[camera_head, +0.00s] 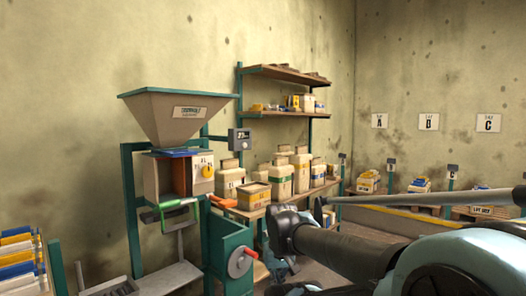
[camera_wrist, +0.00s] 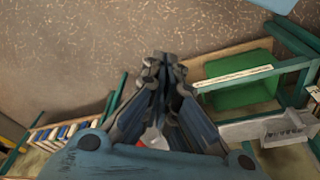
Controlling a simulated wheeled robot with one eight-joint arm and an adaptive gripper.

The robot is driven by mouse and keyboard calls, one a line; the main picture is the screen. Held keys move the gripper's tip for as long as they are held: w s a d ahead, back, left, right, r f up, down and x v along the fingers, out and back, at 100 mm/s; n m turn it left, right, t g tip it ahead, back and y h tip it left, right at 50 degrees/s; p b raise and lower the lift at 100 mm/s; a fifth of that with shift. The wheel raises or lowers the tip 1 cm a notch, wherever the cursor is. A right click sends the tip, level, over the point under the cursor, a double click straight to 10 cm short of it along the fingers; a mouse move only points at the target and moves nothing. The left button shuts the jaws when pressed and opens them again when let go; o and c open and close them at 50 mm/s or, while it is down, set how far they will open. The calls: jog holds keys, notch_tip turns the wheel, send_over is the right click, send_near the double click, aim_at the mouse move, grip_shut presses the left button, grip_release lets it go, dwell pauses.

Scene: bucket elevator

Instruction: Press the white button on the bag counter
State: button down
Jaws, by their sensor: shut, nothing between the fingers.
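A small dark grey box with a lit display (camera_head: 239,139) is mounted on a post right of the hopper in the head view; it looks like the bag counter. A white button cannot be made out on it at this size. My arm reaches in from the lower right of the head view. My gripper (camera_wrist: 163,62) shows in the wrist view with its fingers together and nothing between them. It is apart from the counter box, which I cannot identify in the wrist view.
A hopper (camera_head: 178,115) stands on a teal frame with a green handle (camera_head: 168,209) and an orange handle (camera_head: 222,201). A bench with several boxes (camera_head: 255,195) and wall shelves (camera_head: 285,73) stand behind.

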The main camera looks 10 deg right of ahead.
jog(key=shift+w, duration=0.2)
jog(key=w+a+r+m+t+y, duration=0.2)
jog(key=w+a+r+m+y, duration=0.15)
jog(key=w+r+m, duration=0.65)
jog(key=w+a+r+m+t+y, duration=0.25)
jog(key=w+r+m+y, duration=0.2)
jog(key=w+r, duration=0.8)
jog(key=w+d+r+m+t, duration=0.2)
jog(key=w+d+r+m, duration=0.2)
jog(key=w, duration=0.3)
jog(key=w+d+r+m+t+y, duration=0.1)
jog(key=w+d+r+m+t, duration=0.1)
jog(key=w+d+r+m, duration=0.3)
jog(key=w+d+r+m+t, duration=0.3)
jog(key=w+d+r+m, duration=0.2)
jog(key=w, duration=0.4)
jog(key=shift+w+r+m+y, duration=0.2)
jog(key=shift+r+m+y, duration=0.1)
jog(key=shift+r+m, duration=0.1)
jog(key=shift+a, duration=0.1)
